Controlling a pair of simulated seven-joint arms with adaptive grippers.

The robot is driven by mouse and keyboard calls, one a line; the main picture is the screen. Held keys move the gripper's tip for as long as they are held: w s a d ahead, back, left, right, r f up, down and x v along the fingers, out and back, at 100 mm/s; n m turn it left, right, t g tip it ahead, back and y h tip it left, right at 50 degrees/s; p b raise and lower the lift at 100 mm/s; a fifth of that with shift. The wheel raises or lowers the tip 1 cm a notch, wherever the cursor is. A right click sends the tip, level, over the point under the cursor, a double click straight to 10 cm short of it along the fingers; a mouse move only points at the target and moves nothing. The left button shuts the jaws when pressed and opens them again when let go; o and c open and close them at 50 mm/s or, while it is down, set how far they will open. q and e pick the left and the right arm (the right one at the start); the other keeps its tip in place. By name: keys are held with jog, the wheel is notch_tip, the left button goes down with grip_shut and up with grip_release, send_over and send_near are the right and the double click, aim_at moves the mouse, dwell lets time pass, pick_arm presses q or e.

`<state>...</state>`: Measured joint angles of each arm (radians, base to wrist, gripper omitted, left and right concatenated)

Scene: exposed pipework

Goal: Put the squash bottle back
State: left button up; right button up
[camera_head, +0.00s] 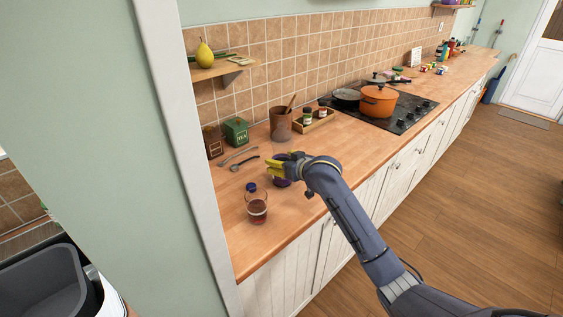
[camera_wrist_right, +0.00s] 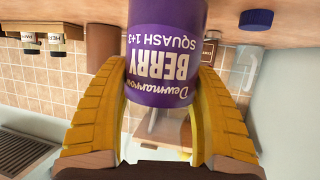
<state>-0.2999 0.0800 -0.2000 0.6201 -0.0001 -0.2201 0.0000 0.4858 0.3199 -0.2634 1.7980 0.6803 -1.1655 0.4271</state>
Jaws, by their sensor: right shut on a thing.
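The squash bottle (camera_wrist_right: 168,50) has a purple label reading "Dewmarrow Berry Squash 1+3". My right gripper (camera_wrist_right: 160,95) has its yellow fingers shut around it, one on each side. In the head view, my right gripper (camera_head: 283,162) is over the near part of the counter and only a small purple part of the bottle (camera_head: 281,182) shows below it. I cannot tell whether its base touches the counter. A blue cap (camera_head: 251,187) is on the counter; it also shows in the wrist view (camera_wrist_right: 256,19). My left gripper is out of view.
A glass of dark red drink (camera_head: 256,210) stands near the front left. Utensils (camera_head: 240,158), a green tea tin (camera_head: 236,131), a brown pot (camera_head: 281,124) and a jar tray (camera_head: 316,121) line the wall. An orange pot (camera_head: 379,101) sits on the hob (camera_head: 405,111).

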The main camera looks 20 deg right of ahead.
jog(key=shift+f, duration=0.1)
dwell(0.3)
jog(key=o, duration=1.6)
jog(key=shift+c, duration=0.2)
jog(key=shift+s+r, duration=0.2)
jog(key=shift+s, duration=0.05)
jog(key=v, duration=1.1)
jog(key=shift+s+d, duration=0.15)
jog(key=shift+s, duration=0.1)
